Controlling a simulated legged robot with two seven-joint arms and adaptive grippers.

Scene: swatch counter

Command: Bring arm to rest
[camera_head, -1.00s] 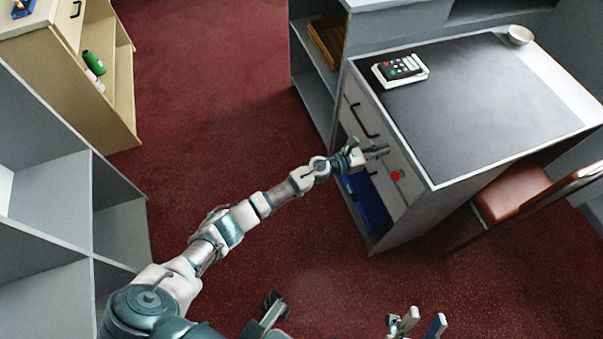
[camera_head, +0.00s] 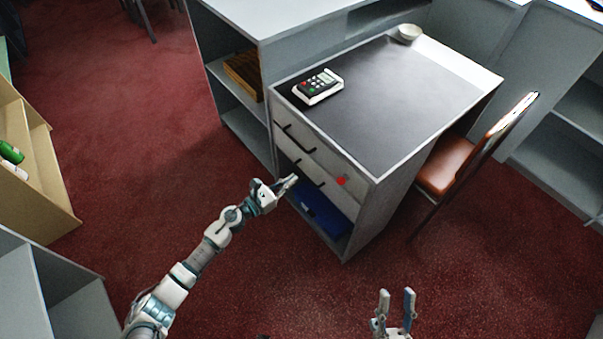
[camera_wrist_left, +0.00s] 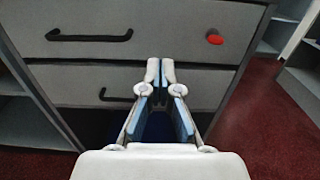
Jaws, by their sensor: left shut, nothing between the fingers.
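My left arm reaches in from the lower left in the head view. Its gripper (camera_head: 290,182) is shut and empty, in front of the desk's drawers. In the left wrist view the shut fingers (camera_wrist_left: 160,75) point at the lower drawer front (camera_wrist_left: 210,88); whether they touch it I cannot tell. My right gripper (camera_head: 396,298) shows at the bottom of the head view, its two fingers apart, with nothing between them, over the red carpet.
A red round knob (camera_wrist_left: 215,39) is on the upper drawer. A blue item (camera_head: 322,214) lies below the drawers. A brown chair (camera_head: 447,165) stands right. Carpet (camera_head: 130,130) is free at left.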

